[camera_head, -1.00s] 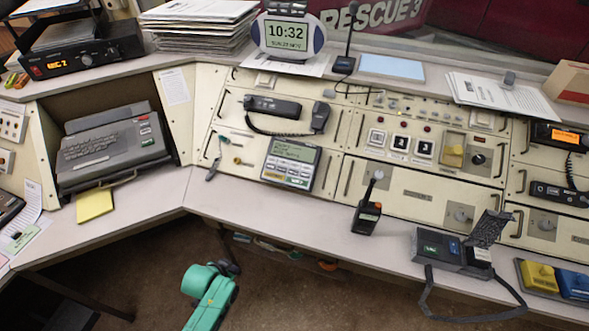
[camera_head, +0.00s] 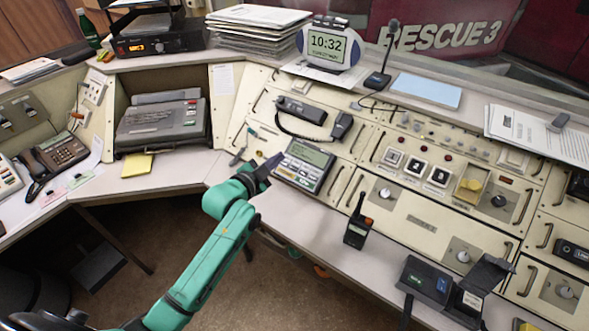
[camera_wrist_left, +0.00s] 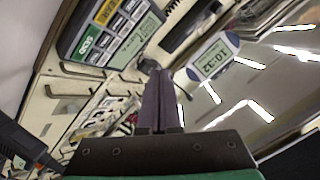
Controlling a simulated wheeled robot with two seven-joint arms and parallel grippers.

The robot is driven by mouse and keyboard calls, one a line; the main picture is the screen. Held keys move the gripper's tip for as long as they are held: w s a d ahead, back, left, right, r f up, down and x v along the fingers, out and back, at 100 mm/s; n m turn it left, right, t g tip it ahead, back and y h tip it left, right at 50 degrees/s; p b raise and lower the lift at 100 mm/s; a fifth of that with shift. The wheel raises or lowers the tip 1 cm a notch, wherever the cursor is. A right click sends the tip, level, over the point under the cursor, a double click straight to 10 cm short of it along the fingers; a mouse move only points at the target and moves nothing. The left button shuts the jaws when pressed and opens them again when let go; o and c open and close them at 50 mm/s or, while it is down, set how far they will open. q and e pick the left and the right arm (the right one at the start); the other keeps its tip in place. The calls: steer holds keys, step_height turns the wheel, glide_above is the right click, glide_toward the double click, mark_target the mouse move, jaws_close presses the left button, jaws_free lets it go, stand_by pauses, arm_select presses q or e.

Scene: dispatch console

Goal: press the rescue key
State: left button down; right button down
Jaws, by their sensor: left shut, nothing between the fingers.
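I cannot read a rescue label on any key. My left gripper (camera_head: 271,163) is shut and empty, its tips just left of the terminal; in the left wrist view its dark fingers (camera_wrist_left: 160,85) point past the terminal's edge, seemingly apart from it. My right gripper is out of view.
A corded handset (camera_head: 300,110) lies behind the terminal, and a clock (camera_head: 327,45) stands on the shelf above. A handheld radio (camera_head: 358,228) stands to the right. A yellow notepad (camera_head: 137,165) lies on the left desk. Bare desk is in front of the terminal.

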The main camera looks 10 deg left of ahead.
mark_target(294, 169)
arm_select(q)
steer(key=w+f+b, duration=0.1)
steer(key=f+b, duration=0.1)
steer(key=b, duration=0.1)
steer(key=w+d+f+b, duration=0.1)
steer(key=w+f+b, duration=0.1)
steer(key=f+b, duration=0.1)
steer(key=w+f+b, duration=0.1)
steer(key=f+b, duration=0.1)
steer(key=shift+w+d+f+b, duration=0.25)
steer(key=shift+d+f+b, duration=0.05)
steer(key=shift+f+b, duration=0.1)
steer(key=shift+r, duration=0.1)
stand_by(0.6)
stand_by(1.0)
